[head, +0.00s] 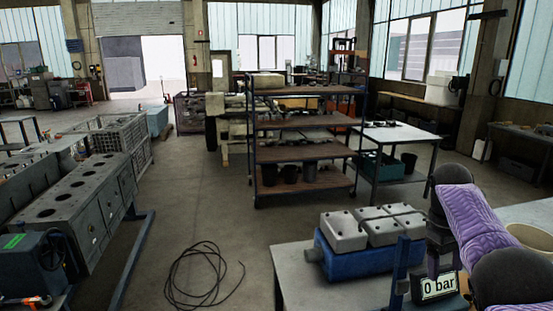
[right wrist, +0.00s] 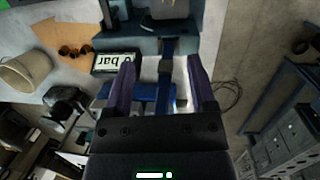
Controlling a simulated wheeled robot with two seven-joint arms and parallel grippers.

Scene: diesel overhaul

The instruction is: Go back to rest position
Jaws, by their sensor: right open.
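My right arm (head: 470,215), with purple covers, comes in at the right of the head view, over the near table. My right gripper (right wrist: 162,68) shows in the right wrist view with its two purple fingers apart and no object clamped between them. A narrow blue upright part (right wrist: 166,75) appears between the fingers in that picture; I cannot tell how far from them it is. In the head view the gripper (head: 432,262) is partly hidden by its own wrist, beside the "0 bar" display (head: 438,286). My left gripper is not in view.
A blue unit (head: 350,258) with grey blocks (head: 375,227) stands on the near table (head: 292,277). A beige bucket (right wrist: 22,75) shows in the right wrist view. A shelf rack (head: 305,125) stands ahead, an engine block (head: 75,210) at left. A black cable (head: 205,278) lies on otherwise clear floor.

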